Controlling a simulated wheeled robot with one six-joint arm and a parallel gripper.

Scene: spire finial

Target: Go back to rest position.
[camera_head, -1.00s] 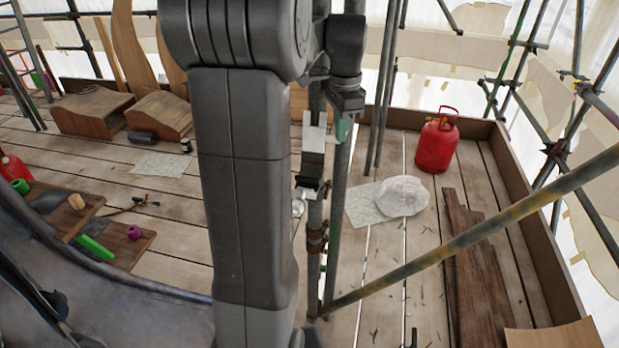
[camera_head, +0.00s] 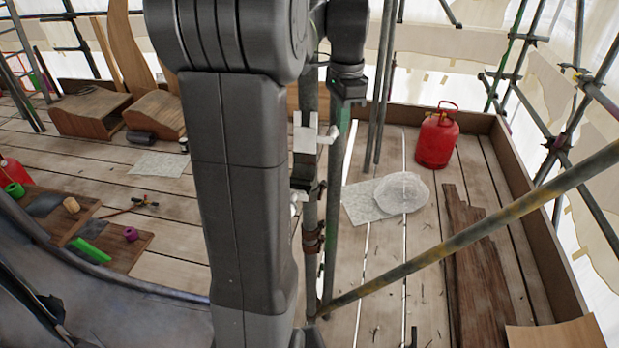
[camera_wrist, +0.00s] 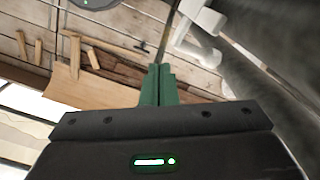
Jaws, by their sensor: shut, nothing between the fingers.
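My gripper (camera_wrist: 158,72) shows in the wrist view with its two green fingers pressed together and nothing between them. It hangs over the plank floor and points at a spot clear of any held thing. In the head view my arm stands tall across the middle and hides part of the floor and the poles behind it. The fingers themselves are hard to make out in the head view, behind my arm and close to the scaffold pole.
A red gas cylinder (camera_head: 437,138) stands at the back right. A clear plastic bundle (camera_head: 401,192) lies on a sheet. A diagonal scaffold pole (camera_head: 470,236) crosses the right side. Wooden boards with small coloured items (camera_head: 93,250) lie at left. In the wrist view, a hammer-like wooden tool (camera_wrist: 75,50) lies on planks.

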